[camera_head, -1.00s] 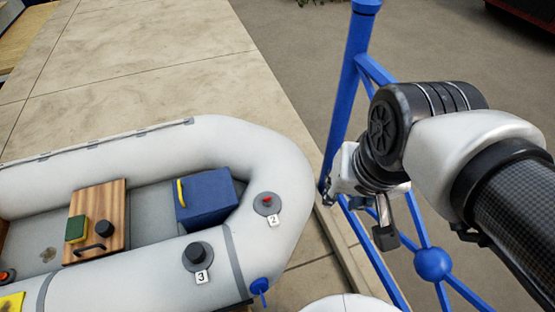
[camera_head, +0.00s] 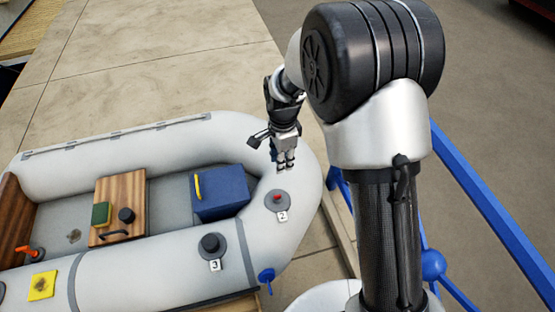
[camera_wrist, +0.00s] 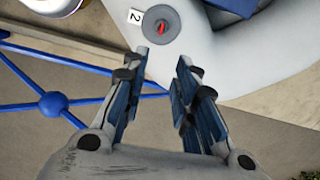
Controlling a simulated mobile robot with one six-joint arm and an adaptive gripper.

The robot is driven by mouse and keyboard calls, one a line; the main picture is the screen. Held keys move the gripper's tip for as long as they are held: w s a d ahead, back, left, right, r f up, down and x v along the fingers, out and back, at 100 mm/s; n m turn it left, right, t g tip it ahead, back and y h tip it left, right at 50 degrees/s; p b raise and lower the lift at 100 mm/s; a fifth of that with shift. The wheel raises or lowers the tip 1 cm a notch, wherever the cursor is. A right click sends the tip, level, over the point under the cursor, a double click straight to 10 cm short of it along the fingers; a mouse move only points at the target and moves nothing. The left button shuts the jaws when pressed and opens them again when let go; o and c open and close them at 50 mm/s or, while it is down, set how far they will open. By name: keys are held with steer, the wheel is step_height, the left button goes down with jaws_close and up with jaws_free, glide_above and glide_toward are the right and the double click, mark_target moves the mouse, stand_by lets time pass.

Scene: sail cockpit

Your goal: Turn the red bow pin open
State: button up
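The red bow pin (camera_head: 278,197) sits in a round grey base on the bow of the white inflatable boat, beside a tag marked 2. In the wrist view the red pin (camera_wrist: 161,27) lies near the top, above and a little left of the fingertips. My gripper (camera_head: 285,165) hangs above the bow, a little behind the pin in the head view, and does not appear to touch it. In the wrist view my gripper (camera_wrist: 162,62) has its two fingers apart with nothing between them.
A black cap (camera_head: 210,243) with tag 3 is on the near tube. A blue box (camera_head: 222,196) with a yellow handle and a wooden seat (camera_head: 133,189) lie inside the boat. A blue rail (camera_head: 480,220) stands right of the boat.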

mark_target(277, 196)
steer(key=shift+m, duration=0.5)
steer(key=f+b, duration=0.1)
steer(key=f, duration=0.5)
steer(key=f+b, duration=0.2)
steer(key=f, duration=0.5)
steer(key=a+f+b, duration=0.1)
steer(key=f, duration=0.6)
steer(key=shift+w+f, duration=0.15)
steer(key=shift+w, duration=0.05)
steer(key=shift+c, duration=0.6)
jaws_close()
